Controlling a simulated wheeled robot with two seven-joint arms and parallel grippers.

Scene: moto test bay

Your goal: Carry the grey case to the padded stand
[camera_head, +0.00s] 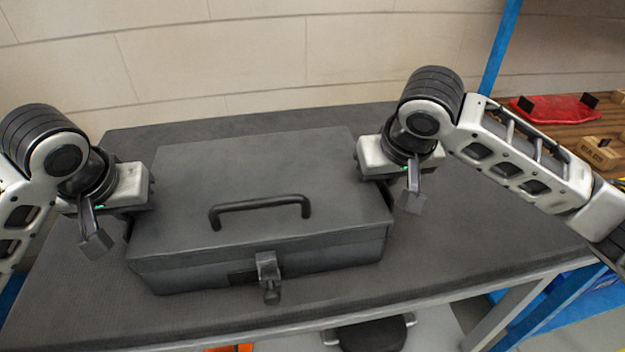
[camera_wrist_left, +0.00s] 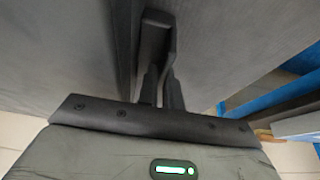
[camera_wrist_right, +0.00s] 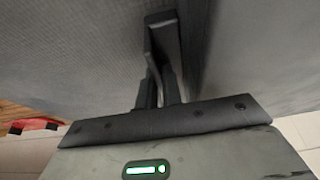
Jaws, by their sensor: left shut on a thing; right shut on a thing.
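The grey case (camera_head: 275,185) is a closed box with a dark top handle and a front latch. It is level over a dark, textured tabletop (camera_head: 440,250); I cannot tell whether it touches it. My left gripper (camera_head: 150,192) is shut at the case's left end, and its fingers (camera_wrist_left: 160,65) show close up in the left wrist view. My right gripper (camera_head: 362,165) is shut at the right end, with its fingers (camera_wrist_right: 162,60) in the right wrist view. The gripped parts are mostly hidden. I cannot tell whether this tabletop is the padded stand.
A wooden shelf at the right holds a red part (camera_head: 560,108) and a small wooden block (camera_head: 598,152). A blue post (camera_head: 500,50) rises at the back right. A pale block wall (camera_head: 250,55) stands behind. Bare tabletop lies in front of the case and to its right.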

